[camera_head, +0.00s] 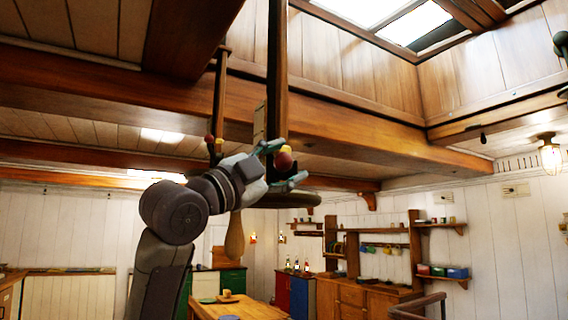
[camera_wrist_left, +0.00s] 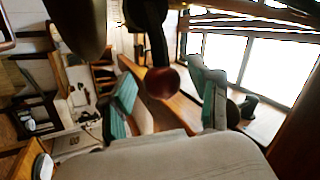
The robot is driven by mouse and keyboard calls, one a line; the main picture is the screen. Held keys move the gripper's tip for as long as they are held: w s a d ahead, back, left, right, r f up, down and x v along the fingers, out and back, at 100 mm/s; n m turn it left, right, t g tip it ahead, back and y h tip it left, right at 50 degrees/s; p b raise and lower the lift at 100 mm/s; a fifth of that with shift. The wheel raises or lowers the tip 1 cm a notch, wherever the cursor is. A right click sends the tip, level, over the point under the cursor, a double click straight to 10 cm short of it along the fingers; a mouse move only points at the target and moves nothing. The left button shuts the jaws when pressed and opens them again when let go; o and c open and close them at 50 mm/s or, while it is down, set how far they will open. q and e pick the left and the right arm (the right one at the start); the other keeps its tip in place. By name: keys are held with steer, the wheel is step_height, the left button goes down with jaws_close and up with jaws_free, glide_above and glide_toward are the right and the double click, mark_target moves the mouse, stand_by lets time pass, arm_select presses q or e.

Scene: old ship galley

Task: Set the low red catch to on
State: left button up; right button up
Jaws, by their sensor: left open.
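A round red knob (camera_head: 284,160), which looks like the red catch, sits at the lower end of a dark hanging post, just below a yellow ball (camera_head: 285,149). My left gripper (camera_head: 280,165) is open, with its teal fingers on either side of the red knob. In the left wrist view the red knob (camera_wrist_left: 161,82) hangs on a dark stem between the open fingers; I cannot tell whether they touch it. A second, farther post has another red knob (camera_head: 209,139) and yellow ball (camera_head: 219,141). I cannot read the catch's setting. My right gripper is not seen.
A heavy wooden beam (camera_head: 340,130) crosses overhead below the bright skylight (camera_head: 415,22). A dark round fixture (camera_head: 300,199) hangs just behind the gripper. A wooden table (camera_head: 250,308) and shelves (camera_head: 385,240) stand far below and behind.

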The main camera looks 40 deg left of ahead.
arm_select(q)
steer(key=v, duration=1.2)
